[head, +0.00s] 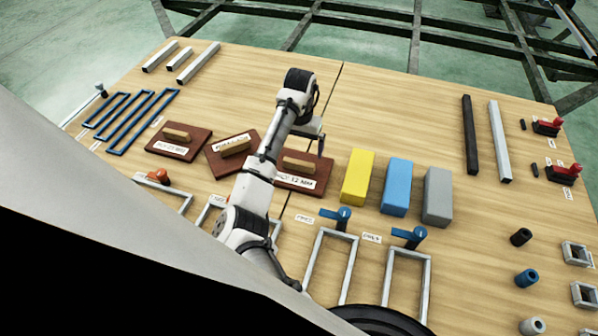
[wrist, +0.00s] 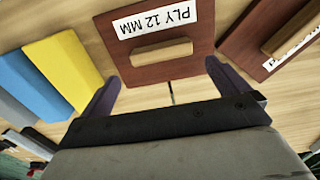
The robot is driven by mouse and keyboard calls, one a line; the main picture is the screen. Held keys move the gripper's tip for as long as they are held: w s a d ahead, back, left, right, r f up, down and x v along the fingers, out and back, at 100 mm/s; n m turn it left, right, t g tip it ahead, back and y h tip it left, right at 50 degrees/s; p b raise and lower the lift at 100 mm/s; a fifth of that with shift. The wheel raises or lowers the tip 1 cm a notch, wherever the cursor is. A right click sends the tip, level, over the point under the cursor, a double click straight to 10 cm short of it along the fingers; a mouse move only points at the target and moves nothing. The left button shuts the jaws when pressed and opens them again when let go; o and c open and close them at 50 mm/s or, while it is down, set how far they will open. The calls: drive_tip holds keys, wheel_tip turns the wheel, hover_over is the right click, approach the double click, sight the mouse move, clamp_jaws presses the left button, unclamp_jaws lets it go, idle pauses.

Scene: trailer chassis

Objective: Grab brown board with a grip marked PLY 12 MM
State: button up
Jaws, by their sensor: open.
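The brown board marked PLY 12 MM (head: 318,184) lies flat on the wooden table, with a light wooden grip on top. In the wrist view the PLY 12 MM board (wrist: 196,55) is straight ahead, its label upside down and its grip (wrist: 161,51) lying crosswise. My gripper (wrist: 162,83) is open and empty, its two fingers spread near the board's lower corners. In the head view my gripper (head: 318,143) is above the board's far side, and my arm covers the board's left part. I cannot tell the exact height between fingers and board.
Two similar brown boards with grips (head: 180,143) (head: 232,152) lie to the left; one shows close by in the wrist view (wrist: 268,40). Yellow (head: 357,177), blue (head: 396,186) and grey (head: 437,196) blocks stand right of the board. Metal frames with clamps lie in front.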

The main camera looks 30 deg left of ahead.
drive_tip(key=shift+s+f+b, duration=0.1)
drive_tip(key=shift+f+b, duration=0.4)
drive_tip(key=shift+f, duration=2.65)
drive_tip(key=shift+c, duration=0.3)
drive_tip(key=c, duration=0.9)
drive_tip(key=shift+r, duration=0.1)
